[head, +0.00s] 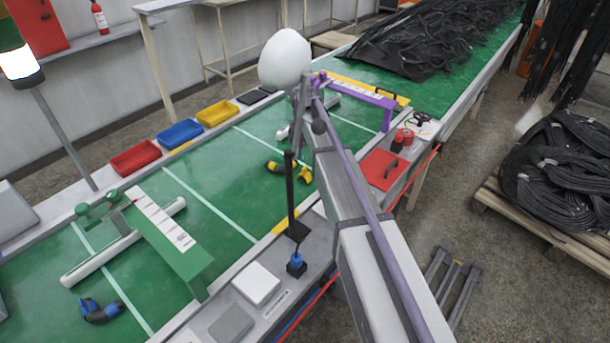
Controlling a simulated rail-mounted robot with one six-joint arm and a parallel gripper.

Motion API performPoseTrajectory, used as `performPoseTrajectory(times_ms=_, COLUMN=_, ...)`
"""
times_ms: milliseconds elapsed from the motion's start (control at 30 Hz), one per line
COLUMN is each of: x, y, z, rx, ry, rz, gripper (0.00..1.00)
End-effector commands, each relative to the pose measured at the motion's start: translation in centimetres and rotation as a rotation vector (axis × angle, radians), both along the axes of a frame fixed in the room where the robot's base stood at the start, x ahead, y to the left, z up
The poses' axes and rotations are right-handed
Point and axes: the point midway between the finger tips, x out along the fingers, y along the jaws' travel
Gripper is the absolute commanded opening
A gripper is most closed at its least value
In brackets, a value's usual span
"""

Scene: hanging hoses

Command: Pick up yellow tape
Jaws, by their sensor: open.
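The yellow tape (275,166) is a small yellow and black item on the green belt, just left of my arm. A second yellow and black part (304,175) shows right beside it; I cannot tell if the two are joined. My arm crosses from the lower right up to a white rounded housing of mine. Slim grey prongs below the housing look like my gripper (297,140). They hang above or behind the yellow tape in the picture, with no visible contact. The arm partly hides them, and nothing shows held in them.
A black post (290,195) stands near the belt's front edge. A purple bridge (360,90) spans the belt behind my arm, and a green bridge (165,235) on the left. Blue and black tape (100,311) lies front left. Red, blue and yellow bins (217,113) line the far rail.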

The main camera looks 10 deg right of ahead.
Motion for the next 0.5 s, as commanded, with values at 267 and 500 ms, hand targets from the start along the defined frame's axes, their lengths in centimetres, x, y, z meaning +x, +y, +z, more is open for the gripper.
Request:
performPoseTrajectory(times_ms=267, x=1.0, y=0.0, z=-2.0, rx=0.0, ry=0.0, rz=0.032, gripper=0.62)
performPoseTrajectory(times_ms=500, x=1.0, y=0.0, z=-6.2, rx=0.0, ry=0.0, rz=0.031, gripper=0.62)
